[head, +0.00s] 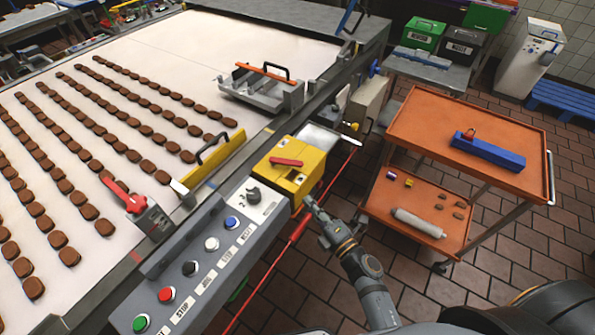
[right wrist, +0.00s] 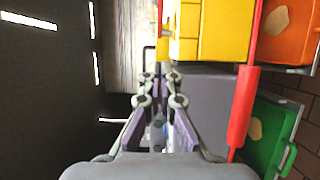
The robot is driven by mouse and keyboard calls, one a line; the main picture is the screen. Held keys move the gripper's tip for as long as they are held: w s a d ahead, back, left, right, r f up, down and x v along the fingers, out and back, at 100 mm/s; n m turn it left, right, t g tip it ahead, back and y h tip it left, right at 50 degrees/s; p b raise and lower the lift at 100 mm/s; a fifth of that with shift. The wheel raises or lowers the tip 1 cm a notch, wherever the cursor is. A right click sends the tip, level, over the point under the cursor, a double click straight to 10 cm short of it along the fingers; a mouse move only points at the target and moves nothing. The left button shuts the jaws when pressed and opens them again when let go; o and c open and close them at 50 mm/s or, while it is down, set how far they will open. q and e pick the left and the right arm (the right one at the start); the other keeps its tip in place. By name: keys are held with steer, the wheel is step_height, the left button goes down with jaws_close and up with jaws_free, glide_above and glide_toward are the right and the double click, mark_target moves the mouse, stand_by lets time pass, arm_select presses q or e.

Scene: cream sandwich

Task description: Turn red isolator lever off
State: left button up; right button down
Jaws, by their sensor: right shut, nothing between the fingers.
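A red lever (head: 286,162) lies across the top of a yellow box (head: 308,178) at the end of the grey control panel. It lies roughly left to right in the head view. My right gripper (head: 310,204) is shut and empty, close to the box's lower right corner; whether it touches the box I cannot tell. My left gripper is not in view.
The control panel (head: 185,240) carries several buttons and a black knob (head: 253,194). Another red lever (head: 116,190) sits at the conveyor edge. A red rod (head: 297,232) runs beside the panel. An orange cart (head: 425,115) stands right; tiled floor lies between.

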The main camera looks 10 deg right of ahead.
mark_target(298, 179)
steer(key=p+x, duration=0.1)
steer(key=x, duration=0.6)
steer(key=shift+w+r, duration=0.15)
steer(key=shift+w, duration=0.25)
steer(key=w, duration=0.3)
steer(key=shift+w+d+p, duration=0.2)
steer(key=shift+d+p, duration=0.1)
steer(key=shift+d, duration=0.1)
steer(key=shift+w+d, duration=0.2)
steer(key=shift+w, duration=0.2)
